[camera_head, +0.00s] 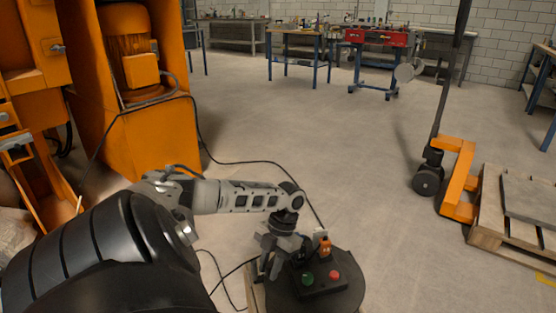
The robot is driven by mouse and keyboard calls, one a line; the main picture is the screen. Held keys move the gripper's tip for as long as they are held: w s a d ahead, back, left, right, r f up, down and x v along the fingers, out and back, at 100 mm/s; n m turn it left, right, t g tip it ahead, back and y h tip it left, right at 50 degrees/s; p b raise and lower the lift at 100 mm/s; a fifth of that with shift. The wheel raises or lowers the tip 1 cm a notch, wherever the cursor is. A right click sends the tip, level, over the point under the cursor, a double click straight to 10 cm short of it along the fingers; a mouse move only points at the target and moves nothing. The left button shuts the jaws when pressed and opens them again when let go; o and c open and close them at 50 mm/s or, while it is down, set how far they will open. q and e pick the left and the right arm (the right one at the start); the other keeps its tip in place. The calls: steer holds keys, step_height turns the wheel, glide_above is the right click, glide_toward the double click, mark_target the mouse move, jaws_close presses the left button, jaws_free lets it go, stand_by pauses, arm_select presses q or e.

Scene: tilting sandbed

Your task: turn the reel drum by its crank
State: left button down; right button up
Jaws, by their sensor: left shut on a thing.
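A dark round drum top (343,297) shows at the bottom centre. I cannot tell whether it is the reel drum. A black control box (322,286) with a green button (307,278) and a red button (334,274) sits on it. My left gripper (264,275) points down at the left edge of the drum top, close beside the box. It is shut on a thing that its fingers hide. No crank can be made out clearly. A small orange part (325,247) stands behind the box. My right gripper is not in view.
An orange machine with a motor (128,45) stands at the left. Black cables (245,162) run over the floor towards the drum. A pallet truck (458,185) and a wooden pallet (488,215) stand at the right. The floor behind the drum is clear.

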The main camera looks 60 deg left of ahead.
arm_select(q)
steer(key=shift+w+a, duration=0.1)
steer(key=shift+a, duration=0.1)
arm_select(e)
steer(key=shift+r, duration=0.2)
arm_select(q)
steer(key=c, duration=1.2)
jaws_free()
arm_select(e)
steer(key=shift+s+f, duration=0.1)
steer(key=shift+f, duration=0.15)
arm_select(q)
steer(key=shift+p+v, duration=1.75)
steer(key=shift+v, duration=6.25)
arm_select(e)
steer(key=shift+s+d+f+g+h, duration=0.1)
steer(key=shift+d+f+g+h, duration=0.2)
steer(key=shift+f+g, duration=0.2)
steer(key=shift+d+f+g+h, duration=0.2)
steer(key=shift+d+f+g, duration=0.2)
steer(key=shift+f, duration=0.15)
arm_select(q)
steer(key=shift+d, duration=0.1)
